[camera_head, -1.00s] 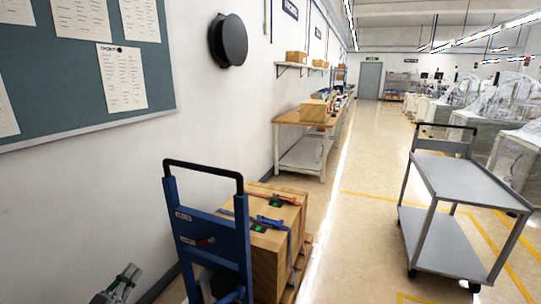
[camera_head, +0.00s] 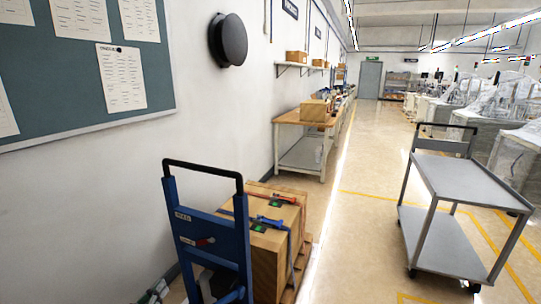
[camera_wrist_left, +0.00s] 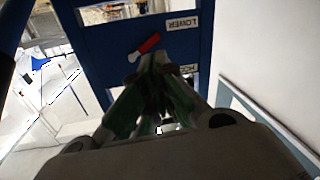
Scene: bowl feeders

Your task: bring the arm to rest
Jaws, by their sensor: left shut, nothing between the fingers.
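My left gripper (camera_head: 154,294) shows only as a small piece at the bottom edge of the head view, left of the blue lift truck (camera_head: 213,226). In the left wrist view its fingers (camera_wrist_left: 157,62) are together with nothing between them. Behind the fingertips is the truck's blue panel (camera_wrist_left: 105,42) with a red-handled lever (camera_wrist_left: 147,45) and a label reading LOWER. The fingertips appear just below the lever in that view; I cannot tell whether they touch anything. My right gripper is in neither view.
A strapped wooden crate (camera_head: 268,262) stands on a pallet beside the truck. A grey two-shelf cart (camera_head: 466,183) stands at the right. The wall with a noticeboard (camera_head: 75,95) is close on the left. The floor between crate and cart is clear.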

